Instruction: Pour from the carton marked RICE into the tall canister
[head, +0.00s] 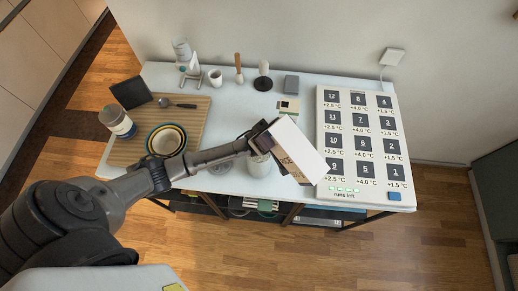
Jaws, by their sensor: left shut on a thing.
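My left gripper (264,142) is shut on a white carton (300,146) and holds it tilted above the table's front part. The carton has a tan printed side; its marking is too small to read. A pale upright canister (260,168) stands on the table just below the gripper and to the left of the carton's lower end. The gripper and carton hide its top, so I cannot tell whether anything is flowing into it. My right gripper is not in view.
A wooden board (190,101) at left holds a jar (117,122), nested bowls (166,140) and a dark spoon (178,104). A white panel of numbered squares (320,110) lies at right. A white cup (215,77) and small items stand behind. The table's middle is mostly clear.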

